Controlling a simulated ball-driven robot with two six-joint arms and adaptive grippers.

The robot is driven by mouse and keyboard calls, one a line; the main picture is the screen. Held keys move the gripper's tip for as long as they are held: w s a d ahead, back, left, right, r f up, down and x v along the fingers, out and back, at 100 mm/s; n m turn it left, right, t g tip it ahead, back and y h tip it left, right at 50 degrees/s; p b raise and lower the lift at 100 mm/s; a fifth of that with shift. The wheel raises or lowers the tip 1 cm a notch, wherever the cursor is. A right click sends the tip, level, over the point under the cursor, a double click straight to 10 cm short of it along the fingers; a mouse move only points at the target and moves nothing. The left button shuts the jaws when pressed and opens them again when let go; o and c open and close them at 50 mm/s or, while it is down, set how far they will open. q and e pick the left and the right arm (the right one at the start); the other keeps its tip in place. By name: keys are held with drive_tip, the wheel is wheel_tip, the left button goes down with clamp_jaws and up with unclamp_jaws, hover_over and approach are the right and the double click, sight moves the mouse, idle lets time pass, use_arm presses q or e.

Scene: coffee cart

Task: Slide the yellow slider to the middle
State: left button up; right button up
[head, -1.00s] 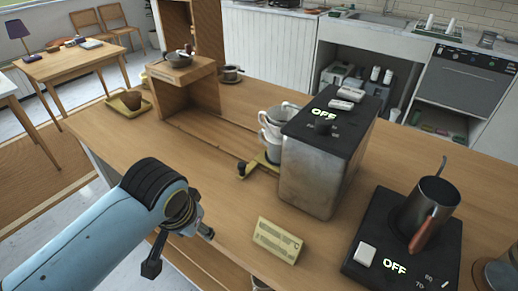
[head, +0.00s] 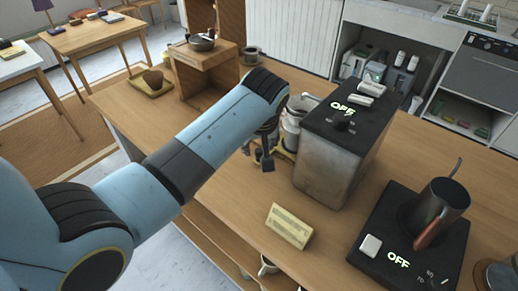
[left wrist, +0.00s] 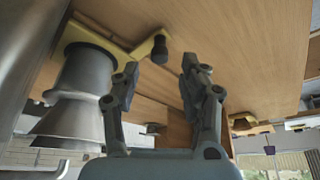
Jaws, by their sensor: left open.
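The yellow slider (head: 285,154) lies on the wooden counter beside the metal machine, largely hidden by my left gripper and the cups in the head view. In the left wrist view the slider (left wrist: 142,48) shows as a yellow bar with a black knob (left wrist: 160,48). My left gripper (head: 258,156) is open over the counter at the slider's end. In the left wrist view the knob appears just beyond the gap between the fingertips (left wrist: 160,70); I cannot tell whether they touch it. A stack of cups (head: 292,122) stands by the slider. My right gripper is not in view.
The metal machine (head: 338,165), reading OFF, stands right of the cups. A yellow sign (head: 289,226) stands near the front edge. A black hot plate (head: 372,262) holds a metal pot (head: 440,203). A wooden stand (head: 205,75) is at the back left.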

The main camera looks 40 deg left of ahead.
sight(259, 151)
use_arm(q)
drive_tip(key=x, duration=0.5)
drive_tip(key=shift+c, duration=0.3)
clamp_jaws()
